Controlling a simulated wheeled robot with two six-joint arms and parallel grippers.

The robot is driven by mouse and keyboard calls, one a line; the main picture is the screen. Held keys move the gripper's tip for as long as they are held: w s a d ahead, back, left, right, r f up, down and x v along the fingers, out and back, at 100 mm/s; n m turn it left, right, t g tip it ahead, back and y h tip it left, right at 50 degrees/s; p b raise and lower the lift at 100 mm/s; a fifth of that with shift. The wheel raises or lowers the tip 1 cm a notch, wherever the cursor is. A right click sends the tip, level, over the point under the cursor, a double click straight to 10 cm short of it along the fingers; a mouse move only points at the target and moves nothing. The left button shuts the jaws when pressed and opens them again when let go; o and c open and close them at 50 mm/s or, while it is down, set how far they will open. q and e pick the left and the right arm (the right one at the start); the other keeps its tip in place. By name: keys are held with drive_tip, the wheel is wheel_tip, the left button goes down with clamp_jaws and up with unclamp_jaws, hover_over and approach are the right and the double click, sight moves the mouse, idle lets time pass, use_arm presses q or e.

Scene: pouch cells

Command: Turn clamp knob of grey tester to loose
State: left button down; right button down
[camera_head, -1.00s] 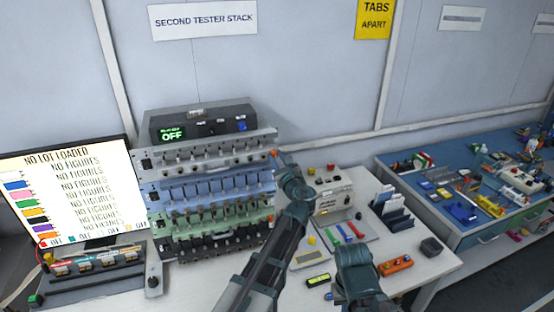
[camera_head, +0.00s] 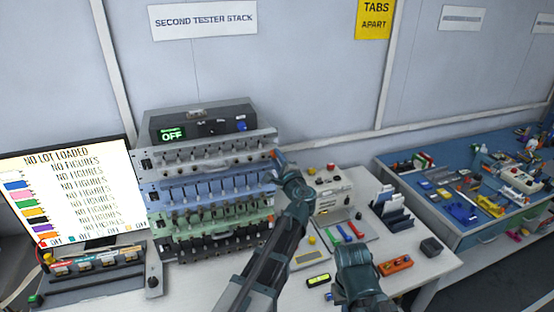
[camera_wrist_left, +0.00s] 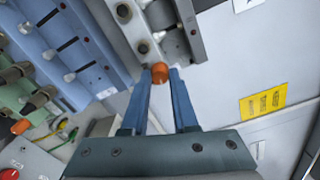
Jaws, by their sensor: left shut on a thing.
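The grey tester (camera_head: 215,155) is the upper bank of the stack, under a dark box whose display reads OFF. Its orange clamp knob (camera_wrist_left: 159,73) sits at the end of the grey bar in the left wrist view. My left gripper (camera_wrist_left: 160,78) is shut on this knob, with a blue finger on each side. In the head view my left gripper (camera_head: 277,158) is at the right end of the grey tester, where its fingers are small and partly hidden. The knob's exact setting cannot be read. My right arm shows at the lower middle, its fingers not visible.
The blue tester (camera_head: 152,200) and a green tester (camera_head: 155,222) lie below the grey one, with another orange knob (camera_wrist_left: 20,127) close by. A white box (camera_head: 333,192) and a card rack (camera_head: 393,212) stand to the right. A lit monitor (camera_head: 70,195) stands at left.

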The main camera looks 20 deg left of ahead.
use_arm(q)
drive_tip(key=n, duration=0.4)
drive_tip(key=shift+n, duration=0.4)
drive_tip(key=n, duration=0.3)
drive_tip(key=shift+n, duration=0.3)
drive_tip(key=n, duration=0.4)
drive_tip(key=shift+n, duration=2)
drive_tip(key=c, duration=0.7)
unclamp_jaws()
drive_tip(key=shift+s, duration=0.15)
